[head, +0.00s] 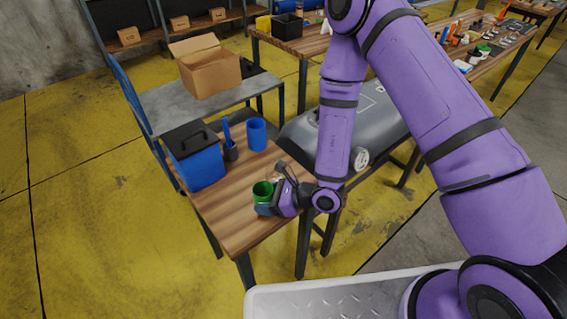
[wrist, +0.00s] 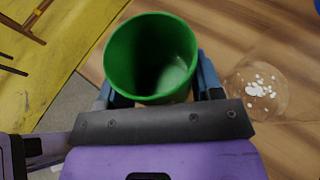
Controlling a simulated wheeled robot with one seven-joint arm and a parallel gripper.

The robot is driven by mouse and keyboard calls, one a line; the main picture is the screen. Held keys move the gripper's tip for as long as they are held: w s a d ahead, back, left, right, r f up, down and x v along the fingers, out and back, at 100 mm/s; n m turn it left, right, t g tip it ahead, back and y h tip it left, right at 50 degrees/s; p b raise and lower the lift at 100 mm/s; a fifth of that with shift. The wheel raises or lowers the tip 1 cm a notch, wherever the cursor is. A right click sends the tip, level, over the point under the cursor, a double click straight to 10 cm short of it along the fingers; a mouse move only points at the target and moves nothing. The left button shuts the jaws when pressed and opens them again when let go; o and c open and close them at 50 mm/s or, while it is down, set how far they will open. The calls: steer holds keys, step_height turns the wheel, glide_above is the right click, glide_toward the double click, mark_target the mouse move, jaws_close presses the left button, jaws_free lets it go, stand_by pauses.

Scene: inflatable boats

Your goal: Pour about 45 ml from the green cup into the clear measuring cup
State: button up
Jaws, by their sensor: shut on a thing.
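The green cup (head: 262,188) is between the fingers of my gripper (head: 266,207), near the front of the wooden table. It looks roughly upright in the head view. In the wrist view the green cup (wrist: 150,55) shows its open mouth, with a finger on either side. A pale patch shows low inside it; the amount is unclear. The clear measuring cup (wrist: 268,105) is just right of the green cup in the wrist view, apart from it, with several white bits showing in it. In the head view the clear cup is hard to make out beside my gripper.
On the same wooden table (head: 229,218) stand a blue box with a dark lid (head: 194,155), a dark holder with a blue tool (head: 230,150) and a blue cup (head: 257,134). A grey tank (head: 365,115) is behind my arm. The table's front left is clear.

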steer(key=shift+r, duration=0.1)
steer(key=w+d+r+m+g+y, duration=0.2)
steer(key=w+r+m+g+y, duration=0.1)
steer(key=r+m, duration=0.5)
steer(key=shift+w+m+y, duration=0.3)
steer(key=shift+w+y, duration=0.3)
steer(key=shift+w, duration=0.05)
stand_by(0.6)
steer(key=shift+f+m, duration=0.15)
steer(key=shift+m, duration=0.25)
steer(key=shift+d+r+m+y, duration=0.1)
steer(key=shift+r+m+y, duration=0.3)
steer(key=shift+m+y, duration=0.3)
steer(key=shift+s+r+m, duration=0.15)
steer(key=shift+s+m, duration=0.2)
steer(key=shift+m, duration=0.05)
stand_by(0.4)
steer(key=shift+w+r+m+y, duration=0.15)
steer(key=shift+r+m+y, duration=0.25)
steer(key=shift+m, duration=0.6)
stand_by(1.0)
